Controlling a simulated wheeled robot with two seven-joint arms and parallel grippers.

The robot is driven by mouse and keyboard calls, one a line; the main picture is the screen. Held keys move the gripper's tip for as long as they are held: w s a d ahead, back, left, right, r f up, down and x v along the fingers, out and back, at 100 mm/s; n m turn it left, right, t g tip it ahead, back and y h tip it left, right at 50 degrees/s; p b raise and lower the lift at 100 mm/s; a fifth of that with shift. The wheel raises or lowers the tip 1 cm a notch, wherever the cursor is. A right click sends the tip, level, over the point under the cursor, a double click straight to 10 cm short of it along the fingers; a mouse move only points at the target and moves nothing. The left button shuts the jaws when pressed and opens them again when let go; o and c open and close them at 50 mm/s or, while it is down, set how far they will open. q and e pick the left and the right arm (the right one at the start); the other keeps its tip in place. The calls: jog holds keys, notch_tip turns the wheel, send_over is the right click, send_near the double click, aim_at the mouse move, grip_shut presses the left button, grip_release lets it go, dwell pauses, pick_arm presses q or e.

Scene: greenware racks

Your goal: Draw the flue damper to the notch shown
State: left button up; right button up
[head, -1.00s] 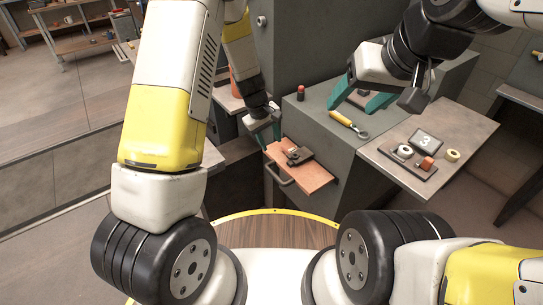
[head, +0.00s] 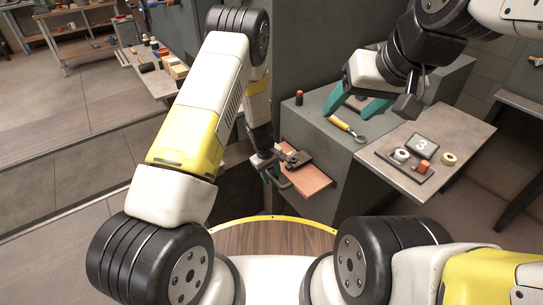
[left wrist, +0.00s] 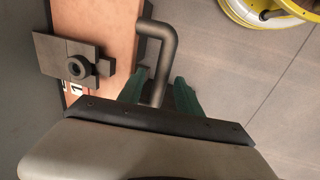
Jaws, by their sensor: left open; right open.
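The flue damper is an orange-brown plate (head: 308,183) sticking out of the front of the grey block. A dark bracket with a round knob (head: 298,158) sits over it, and also shows in the left wrist view (left wrist: 76,66). The grey bar handle (left wrist: 166,40) is at the plate's outer end. My left gripper (head: 268,172) is at the handle; in the left wrist view its open teal fingers (left wrist: 160,90) stand on either side of the handle's bar. Small marks on the plate (left wrist: 75,88) are partly hidden. A card reading "3" (head: 422,143) stands on the right shelf. My right gripper (head: 357,108) is open above the block.
A yellow-handled tool (head: 346,128) and a small red-topped item (head: 299,98) lie on the grey block top (head: 315,115). The right shelf (head: 455,130) carries a dark tray (head: 405,174) with small rolls. Open floor lies to the left.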

pick_arm(q)
grip_shut()
dwell(1.4)
